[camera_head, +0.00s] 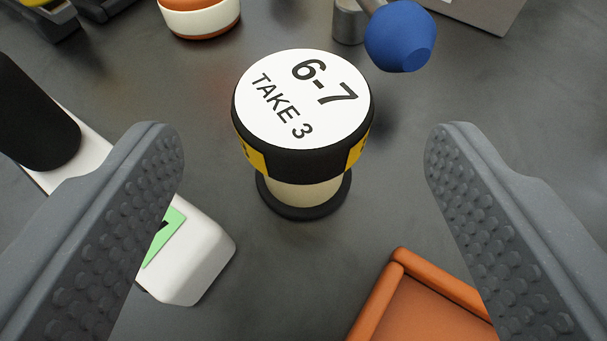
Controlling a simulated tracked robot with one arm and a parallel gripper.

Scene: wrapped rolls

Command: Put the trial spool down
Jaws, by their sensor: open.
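The spool (303,105) stands upright on the dark grey tabletop (300,270), near the middle of the view. Its white round top reads "6-7 TAKE 3". Below the top it has a black and yellow band, a cream middle and a black foot. My gripper (300,150) is open, with one grey studded finger at the left and one at the right. The spool is between and slightly beyond the fingertips, with clear gaps on both sides, and neither finger touches it.
An orange tray (425,310) lies at the lower right, partly behind the right finger. A white block with a green label (200,260) and a black cylinder (35,115) are at the left. A blue knob (400,35) and an orange-white round object (199,15) are behind the spool.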

